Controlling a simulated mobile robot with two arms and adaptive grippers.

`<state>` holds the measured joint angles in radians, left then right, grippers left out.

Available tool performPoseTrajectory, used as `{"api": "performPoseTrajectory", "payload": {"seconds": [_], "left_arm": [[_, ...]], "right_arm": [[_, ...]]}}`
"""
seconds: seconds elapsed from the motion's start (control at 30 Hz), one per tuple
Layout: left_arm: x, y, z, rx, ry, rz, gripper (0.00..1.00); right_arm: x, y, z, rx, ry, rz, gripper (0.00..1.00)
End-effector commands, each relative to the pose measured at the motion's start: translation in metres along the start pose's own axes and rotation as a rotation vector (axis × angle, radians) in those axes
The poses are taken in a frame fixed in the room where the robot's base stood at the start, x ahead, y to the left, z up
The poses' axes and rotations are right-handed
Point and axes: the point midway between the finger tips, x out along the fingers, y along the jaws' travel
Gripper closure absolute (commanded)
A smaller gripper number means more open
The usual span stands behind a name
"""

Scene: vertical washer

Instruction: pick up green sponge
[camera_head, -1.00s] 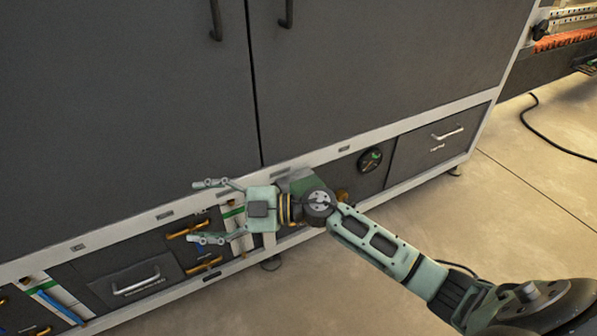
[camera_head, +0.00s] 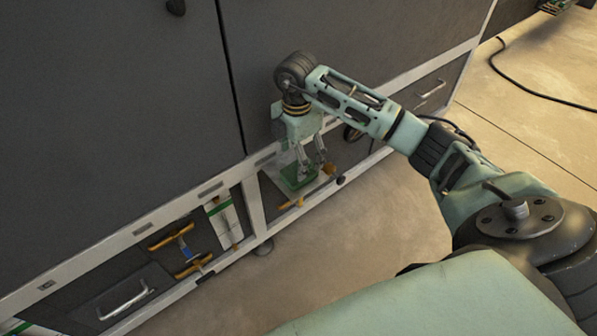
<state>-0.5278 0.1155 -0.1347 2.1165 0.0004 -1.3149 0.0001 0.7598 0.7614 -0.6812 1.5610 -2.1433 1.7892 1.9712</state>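The green sponge (camera_head: 290,184) appears as a flat green piece on a pale surface in the low open compartment, just below the gripper. My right gripper (camera_head: 315,172), on the arm from the right, points down at the sponge with its two fingers apart. Its fingertips are over or beside the sponge's right part. I cannot tell whether they touch it. Nothing shows between the fingers. My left gripper is out of view.
A dark cabinet door (camera_head: 110,120) rises close behind the gripper. A white frame post (camera_head: 253,208) stands left of the sponge. Orange-handled tools (camera_head: 170,238) and a drawer handle (camera_head: 123,300) are further left. The concrete floor (camera_head: 345,238) in front is clear.

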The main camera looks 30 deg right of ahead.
Motion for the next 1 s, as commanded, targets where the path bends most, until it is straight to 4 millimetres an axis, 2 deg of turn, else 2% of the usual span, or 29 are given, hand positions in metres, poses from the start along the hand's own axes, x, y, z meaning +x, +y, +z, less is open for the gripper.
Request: {"api": "performPoseTrajectory", "payload": {"seconds": [0.1, 0.23, 0.37, 0.57, 0.93, 1.0], "left_arm": [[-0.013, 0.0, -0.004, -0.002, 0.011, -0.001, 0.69], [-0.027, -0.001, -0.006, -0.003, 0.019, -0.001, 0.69], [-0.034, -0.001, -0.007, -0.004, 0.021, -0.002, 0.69], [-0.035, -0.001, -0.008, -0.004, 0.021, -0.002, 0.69], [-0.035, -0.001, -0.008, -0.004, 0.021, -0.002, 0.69], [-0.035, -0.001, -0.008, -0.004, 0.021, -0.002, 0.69]], "right_arm": [[0.021, -0.003, 0.005, 0.002, 0.002, -0.004, 0.27], [0.038, -0.003, 0.006, -0.001, 0.002, -0.002, 0.27], [0.045, -0.002, 0.006, -0.001, 0.003, 0.001, 0.27], [0.045, -0.002, 0.006, -0.001, 0.002, 0.001, 0.27], [0.045, -0.002, 0.006, -0.002, 0.003, 0.001, 0.59], [0.045, -0.002, 0.006, -0.002, 0.003, 0.001, 0.59]]}}
